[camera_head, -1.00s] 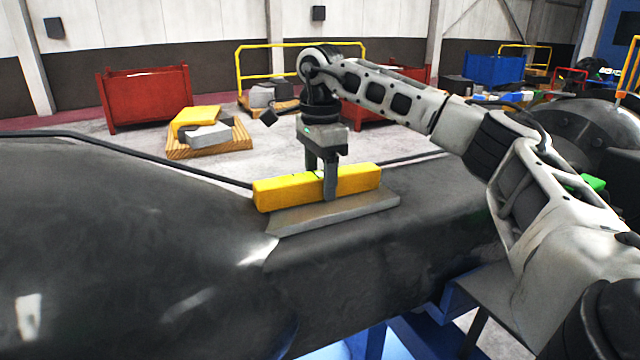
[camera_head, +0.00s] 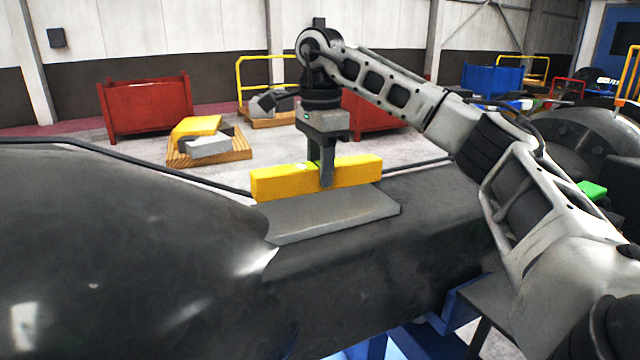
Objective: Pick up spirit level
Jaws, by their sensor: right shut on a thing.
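The spirit level is a yellow bar (camera_head: 355,171) in the middle of the head view. My right gripper (camera_head: 322,178) comes down on it from above and is shut on its middle, with one finger across the near face. The level hangs roughly level, just above a flat grey pad (camera_head: 335,214) on top of a big dark casting (camera_head: 400,240). The far finger is mostly hidden behind the level. My left gripper is not in view.
The rounded dark casting fills the lower left. A black cable (camera_head: 130,158) runs behind it. On the floor behind are a red bin (camera_head: 147,105) and a wooden pallet (camera_head: 238,150) with yellow and grey blocks. Blue supports show below.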

